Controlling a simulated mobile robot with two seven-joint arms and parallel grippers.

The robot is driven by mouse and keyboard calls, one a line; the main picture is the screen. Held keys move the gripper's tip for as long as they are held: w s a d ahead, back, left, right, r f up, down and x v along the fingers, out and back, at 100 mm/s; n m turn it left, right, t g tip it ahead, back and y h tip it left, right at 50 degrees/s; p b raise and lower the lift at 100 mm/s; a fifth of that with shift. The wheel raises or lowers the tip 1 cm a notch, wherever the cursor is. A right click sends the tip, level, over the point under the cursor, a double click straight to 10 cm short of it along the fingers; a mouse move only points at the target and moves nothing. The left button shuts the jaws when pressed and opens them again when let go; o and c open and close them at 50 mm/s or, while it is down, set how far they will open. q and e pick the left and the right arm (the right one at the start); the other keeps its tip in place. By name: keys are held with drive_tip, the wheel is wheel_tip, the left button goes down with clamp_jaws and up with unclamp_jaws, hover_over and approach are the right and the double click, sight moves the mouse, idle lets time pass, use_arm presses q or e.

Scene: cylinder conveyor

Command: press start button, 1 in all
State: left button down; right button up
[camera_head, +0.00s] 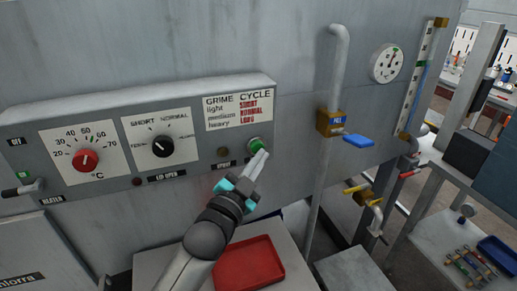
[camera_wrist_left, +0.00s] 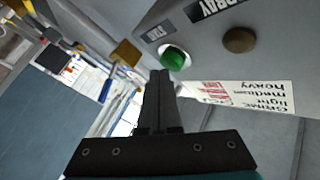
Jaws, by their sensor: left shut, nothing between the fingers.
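The green start button (camera_head: 255,144) sits at the right end of the grey control panel, below the grime cycle label. In the left wrist view the green button (camera_wrist_left: 175,58) shows in a pale ring, beside a small plate that seems to read START. My left gripper (camera_head: 263,154) is shut and empty, with its fingertips at the button's lower right edge in the head view. In the left wrist view the shut fingers (camera_wrist_left: 160,76) end just below the button. I cannot tell whether they touch it. My right gripper is not in view.
A brown round button (camera_head: 223,152) is left of the green one. The panel also has a red knob (camera_head: 86,160) and a black knob (camera_head: 161,146). A vertical pipe (camera_head: 326,150) with a blue-handled valve (camera_head: 357,140) stands to the right. A red tray (camera_head: 249,265) lies below.

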use_arm(q)
drive_tip(key=shift+w+a, duration=0.2)
drive_tip(key=shift+w, duration=0.25)
idle(0.6)
drive_tip(key=shift+s, duration=0.1)
drive_tip(key=shift+s+d+p, duration=0.35)
drive_tip(key=shift+s+p, duration=0.15)
drive_tip(key=shift+s, duration=0.25)
drive_tip(key=s, duration=0.1)
drive_tip(key=s+d+p, duration=0.1)
drive_tip(key=s, duration=0.1)
drive_tip(key=s+d+p, duration=0.1)
drive_tip(key=shift+s, duration=0.3)
idle(0.6)
